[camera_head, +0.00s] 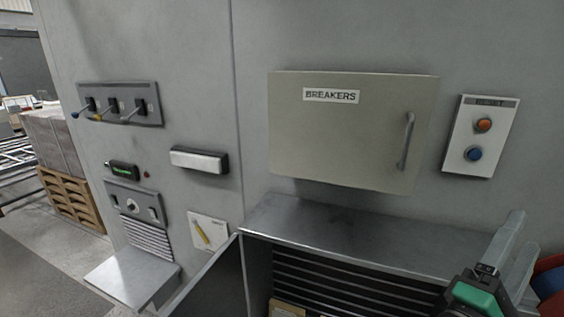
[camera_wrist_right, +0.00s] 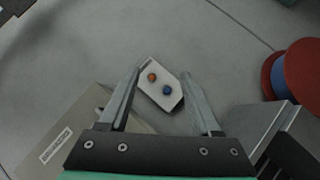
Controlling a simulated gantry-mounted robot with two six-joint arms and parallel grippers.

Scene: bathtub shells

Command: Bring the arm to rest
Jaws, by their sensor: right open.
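My right gripper (camera_head: 522,234) is at the lower right in the head view, in front of the metal cabinet's right end. Its two fingers are apart with nothing between them. In the wrist view my right gripper (camera_wrist_right: 160,74) is spread open, and the white button panel (camera_wrist_right: 151,94) with its orange and blue buttons shows beyond the gap, not gripped. In the head view this button panel (camera_head: 457,149) is on the wall above my gripper. My left gripper is not in view.
A closed breaker box (camera_head: 301,137) is on the wall above a metal cabinet (camera_head: 340,232) with an open door (camera_head: 212,281). A switch plate (camera_head: 146,90) is at left. A red and blue reel (camera_wrist_right: 294,72) is right of my gripper. The floor at lower left is clear.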

